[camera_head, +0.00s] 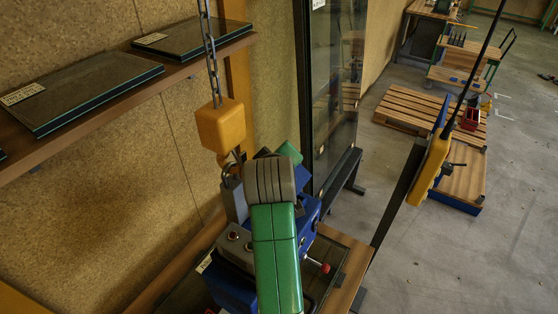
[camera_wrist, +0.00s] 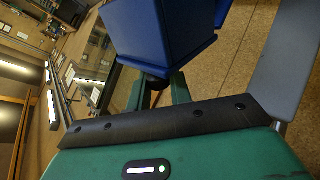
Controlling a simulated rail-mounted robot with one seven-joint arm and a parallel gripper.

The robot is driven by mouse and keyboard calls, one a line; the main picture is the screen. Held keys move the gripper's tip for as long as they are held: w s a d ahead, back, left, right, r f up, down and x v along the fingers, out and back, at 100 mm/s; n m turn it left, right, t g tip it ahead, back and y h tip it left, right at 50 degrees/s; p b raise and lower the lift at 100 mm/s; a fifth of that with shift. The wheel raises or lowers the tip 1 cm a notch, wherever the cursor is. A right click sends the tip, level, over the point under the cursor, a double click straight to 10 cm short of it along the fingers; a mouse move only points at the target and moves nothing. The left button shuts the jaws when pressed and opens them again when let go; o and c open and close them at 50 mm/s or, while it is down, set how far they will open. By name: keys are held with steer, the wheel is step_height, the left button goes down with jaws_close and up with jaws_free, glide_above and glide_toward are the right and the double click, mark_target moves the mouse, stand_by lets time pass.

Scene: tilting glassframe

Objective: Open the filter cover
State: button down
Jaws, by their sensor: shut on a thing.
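A blue unit (camera_head: 310,209) with grey parts stands on the bench, below the hoist and partly behind my green and grey arm. I cannot clearly tell the filter cover from the rest of this unit. In the wrist view a blue box-like part (camera_wrist: 165,35) fills the top middle, very close. My gripper (camera_wrist: 155,94) is just below it, its green fingers shut on a small dark part (camera_wrist: 155,82) at the underside of the blue part. In the head view my arm hides most of the grip.
An orange hoist block (camera_head: 220,125) hangs on a chain close left of my arm, its hook at the unit's grey bracket. A shelf (camera_head: 125,90) with glass panels runs along the left wall. A tall glass frame (camera_head: 333,85) stands behind. A red-tipped lever (camera_head: 325,268) sticks out right.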

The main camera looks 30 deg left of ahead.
steer(key=c, duration=1.3)
jaws_free()
steer(key=b+v, duration=0.1)
steer(key=v, duration=0.6)
steer(key=shift+s+r, duration=0.2)
steer(key=shift+s, duration=0.15)
steer(key=shift+d, duration=0.15)
steer(key=s+d+r+m+t+p, duration=0.1)
steer(key=s+d+r+m+t, duration=0.1)
steer(key=d+r+t, duration=0.3)
steer(key=s+d+r+m+t, duration=0.1)
steer(key=s+d+r+m, duration=0.15)
steer(key=r, duration=0.55)
steer(key=s+d+r+m+t+p, duration=0.1)
steer(key=d+r+m+t, duration=0.2)
steer(key=r, duration=0.3)
steer(key=s+d+r+m+t+h+p, duration=0.1)
steer(key=s+d+r+m+t+h, duration=0.3)
steer(key=s+d+r, duration=0.6)
steer(key=s+r+m+t, duration=0.1)
steer(key=m+t, duration=0.1)
steer(key=shift+s+d+m, duration=0.3)
steer(key=shift+d+m, duration=0.05)
steer(key=shift+d, duration=0.05)
